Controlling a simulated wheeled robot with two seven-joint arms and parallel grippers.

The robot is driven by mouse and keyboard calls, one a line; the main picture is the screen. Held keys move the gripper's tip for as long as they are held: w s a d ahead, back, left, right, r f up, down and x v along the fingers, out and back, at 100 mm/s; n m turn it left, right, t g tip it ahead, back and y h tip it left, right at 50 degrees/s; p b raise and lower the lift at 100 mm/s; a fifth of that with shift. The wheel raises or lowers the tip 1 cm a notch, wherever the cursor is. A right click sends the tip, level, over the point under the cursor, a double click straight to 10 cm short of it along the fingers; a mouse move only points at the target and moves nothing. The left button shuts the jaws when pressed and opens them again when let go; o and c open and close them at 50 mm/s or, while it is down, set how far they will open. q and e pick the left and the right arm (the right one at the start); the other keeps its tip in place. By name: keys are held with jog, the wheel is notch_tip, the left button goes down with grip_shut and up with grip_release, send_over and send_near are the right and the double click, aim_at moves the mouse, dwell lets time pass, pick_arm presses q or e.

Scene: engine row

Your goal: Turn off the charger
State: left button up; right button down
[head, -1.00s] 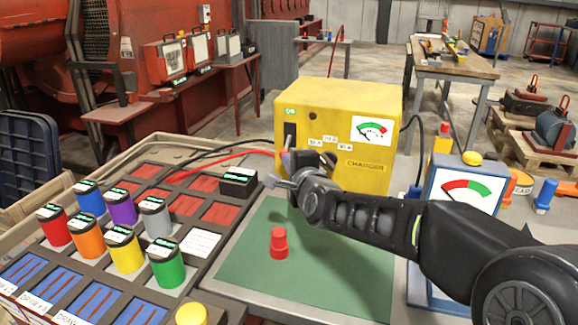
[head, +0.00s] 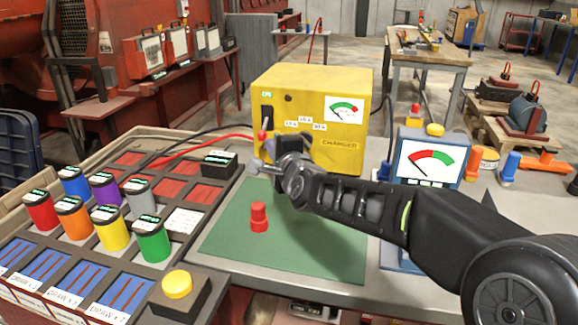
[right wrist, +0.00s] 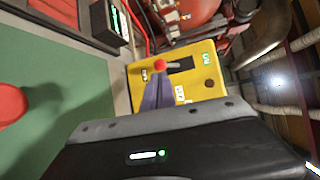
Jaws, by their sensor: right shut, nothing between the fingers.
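The yellow charger (head: 350,133) stands at the back of the bench, with a meter and small labels on its front. A lever with a red knob (head: 262,134) sits at the dark slot on its left front, below a green label. The lever tilts downward, away from the green label. The right wrist view also shows the charger (right wrist: 205,84) and the red knob (right wrist: 159,65). My right gripper (head: 266,152) is shut and empty, just below and in front of the knob. Whether it touches the knob is unclear. My left gripper is out of view.
A red plunger-like piece (head: 259,217) stands on the green mat (head: 320,250). Several coloured cylinders stand in the tray at left. A yellow button (head: 177,284) is at the front, and a blue meter box (head: 425,160) is at right. Red and black cables run left from the charger.

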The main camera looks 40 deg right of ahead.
jog(key=v, duration=0.8)
jog(key=shift+s+r, duration=0.25)
jog(key=shift+s, duration=0.05)
jog(key=shift+a, duration=0.1)
